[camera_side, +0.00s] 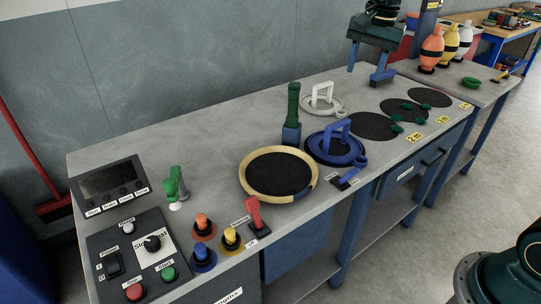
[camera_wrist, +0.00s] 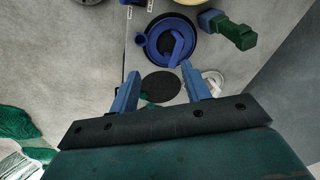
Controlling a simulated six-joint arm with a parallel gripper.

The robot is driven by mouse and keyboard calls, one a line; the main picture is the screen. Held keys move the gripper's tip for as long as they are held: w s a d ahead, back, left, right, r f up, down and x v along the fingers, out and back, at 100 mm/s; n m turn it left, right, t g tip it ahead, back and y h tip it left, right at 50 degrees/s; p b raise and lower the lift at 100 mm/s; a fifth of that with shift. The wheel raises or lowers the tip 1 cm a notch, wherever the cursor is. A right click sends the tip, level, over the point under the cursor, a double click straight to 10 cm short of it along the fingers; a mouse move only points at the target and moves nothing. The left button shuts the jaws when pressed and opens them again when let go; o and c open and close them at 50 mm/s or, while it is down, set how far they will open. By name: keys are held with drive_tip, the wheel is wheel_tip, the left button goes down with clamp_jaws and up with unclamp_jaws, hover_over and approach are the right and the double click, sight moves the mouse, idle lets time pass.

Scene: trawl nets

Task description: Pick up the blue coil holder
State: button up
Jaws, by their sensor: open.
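The blue coil holder (camera_side: 338,154) is a round blue base with an upright loop handle and a small ring at its side. It rests on the table beside the tan-rimmed round tray. In the wrist view the blue coil holder (camera_wrist: 152,46) lies beyond the fingertips, near the top middle. My gripper (camera_side: 363,77) is open and empty above the far part of the table, to the right of and behind the holder in the side view. In the wrist view my gripper (camera_wrist: 160,70) has its two blue fingers spread apart, with bare table and a dark disc between them.
A white coil holder (camera_side: 309,104) stands behind the blue one. A green-handled tool with a blue base (camera_side: 292,115) stands upright close to its left. The tan-rimmed tray (camera_side: 248,184) is nearer the front left. Flat dark discs (camera_side: 374,127) lie to the right, with small green pieces.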

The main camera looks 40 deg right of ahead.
drive_tip(key=w+d+f+m+g, duration=0.2)
drive_tip(key=w+d+f+m, duration=0.35)
drive_tip(key=w+f, duration=0.35)
hover_over(339, 123)
wheel_tip(339, 123, down, 8)
drive_tip(key=shift+s+f, duration=0.1)
drive_tip(key=shift+f, duration=0.35)
drive_tip(key=shift+f, duration=0.1)
drive_tip(key=shift+w+f, duration=0.2)
drive_tip(key=shift+f, duration=2.3)
clamp_jaws()
